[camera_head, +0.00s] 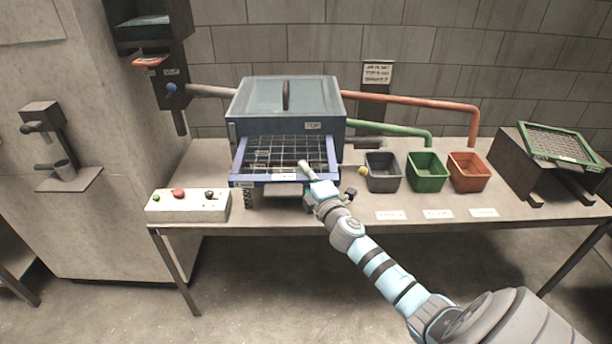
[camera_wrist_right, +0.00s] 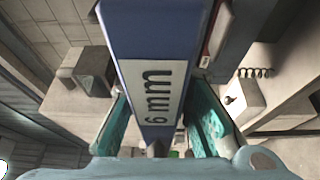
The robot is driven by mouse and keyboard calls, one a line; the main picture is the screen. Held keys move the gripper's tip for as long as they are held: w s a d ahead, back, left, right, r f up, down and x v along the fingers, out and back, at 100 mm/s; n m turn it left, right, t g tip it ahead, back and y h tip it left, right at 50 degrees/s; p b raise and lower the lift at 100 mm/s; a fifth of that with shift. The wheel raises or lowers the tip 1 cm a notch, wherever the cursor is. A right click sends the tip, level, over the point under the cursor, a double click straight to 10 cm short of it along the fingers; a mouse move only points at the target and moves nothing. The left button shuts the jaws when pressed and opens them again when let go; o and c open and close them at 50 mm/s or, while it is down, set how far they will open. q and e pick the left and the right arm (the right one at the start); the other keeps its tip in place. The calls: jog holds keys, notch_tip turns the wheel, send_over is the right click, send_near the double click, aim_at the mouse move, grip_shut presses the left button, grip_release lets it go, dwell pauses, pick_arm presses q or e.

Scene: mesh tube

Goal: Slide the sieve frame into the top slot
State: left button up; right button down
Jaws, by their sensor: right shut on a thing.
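The blue sieve frame (camera_head: 243,180) with a dark wire mesh sits partly in the front of the grey sieve box (camera_head: 290,100), under the label reading TOP. Its front part sticks out toward me. My right gripper (camera_head: 308,172) is shut on the frame's front bar, right of its middle. In the right wrist view the blue bar (camera_wrist_right: 155,35) with a "6 mm" label lies between the two teal fingers. How deep the frame sits in the slot is hidden inside the box. My left gripper is in neither view.
Grey (camera_head: 383,172), green (camera_head: 426,172) and orange (camera_head: 468,172) bins stand right of the box. A green-framed sieve (camera_head: 556,143) rests on a dark stand at the far right. A control box (camera_head: 188,206) with buttons is at the table's left front.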

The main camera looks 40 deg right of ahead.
jog(key=shift+w+d+r+b, duration=0.1)
jog(key=shift+w+d+b, duration=0.05)
jog(key=shift+w+d, duration=0.45)
jog(key=shift+w+d+b, duration=0.15)
jog(key=shift+w+d, duration=0.25)
jog(key=shift+w, duration=0.35)
jog(key=c, duration=1.4)
grip_release()
jog(key=shift+o, duration=0.2)
jog(key=shift+s, duration=0.1)
jog(key=shift+s, duration=0.25)
jog(key=v, duration=1.1)
jog(key=shift+s+a, duration=0.15)
jog(key=shift+s, duration=0.05)
